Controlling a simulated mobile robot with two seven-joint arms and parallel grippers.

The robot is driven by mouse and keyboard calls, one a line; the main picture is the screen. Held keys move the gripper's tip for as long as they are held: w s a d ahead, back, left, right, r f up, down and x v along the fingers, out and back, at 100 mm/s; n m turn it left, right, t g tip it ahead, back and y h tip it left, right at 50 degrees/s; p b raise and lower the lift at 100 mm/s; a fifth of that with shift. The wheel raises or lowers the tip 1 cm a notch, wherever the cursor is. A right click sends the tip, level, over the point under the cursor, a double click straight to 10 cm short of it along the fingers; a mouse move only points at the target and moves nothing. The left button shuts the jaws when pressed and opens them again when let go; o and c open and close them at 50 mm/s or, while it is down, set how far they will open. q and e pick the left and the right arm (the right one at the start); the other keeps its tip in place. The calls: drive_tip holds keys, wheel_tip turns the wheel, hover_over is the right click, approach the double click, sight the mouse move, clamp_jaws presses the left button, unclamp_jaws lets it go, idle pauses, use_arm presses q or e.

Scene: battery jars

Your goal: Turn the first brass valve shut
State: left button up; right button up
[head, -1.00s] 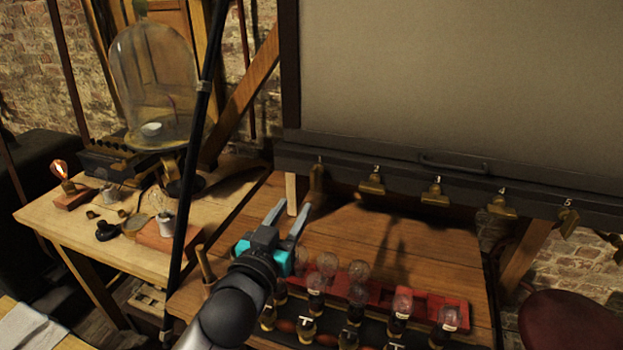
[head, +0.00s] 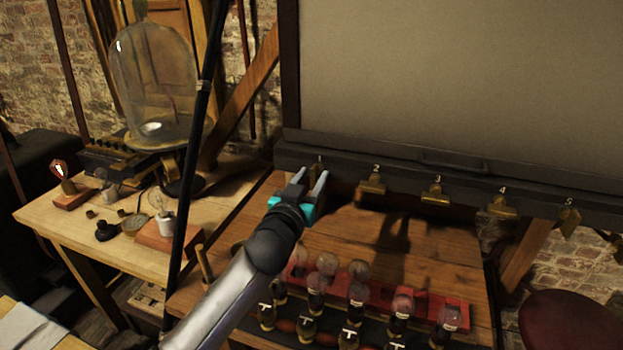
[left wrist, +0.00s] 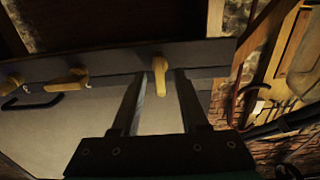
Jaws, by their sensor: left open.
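The first brass valve (left wrist: 160,78) is on the dark rail under the large pale panel, below the mark 1. In the left wrist view its handle points along my fingers, unlike the crosswise valves beside it. My left gripper (head: 311,176) is open in front of this valve and hides most of it in the head view. In the left wrist view the two fingers of the gripper (left wrist: 159,84) stand on either side of the handle, with a gap visible on each side. My right gripper is not in view.
The second valve (head: 372,186), third valve (head: 435,194), fourth valve (head: 502,207) and fifth valve (head: 570,221) follow along the rail (head: 460,181). Below is a wooden bench (head: 430,245) with several glass-topped jars. A glass bell jar (head: 153,85) stands on the left table.

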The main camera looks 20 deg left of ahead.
use_arm(q)
clamp_jaws()
idle(0.3)
idle(0.3)
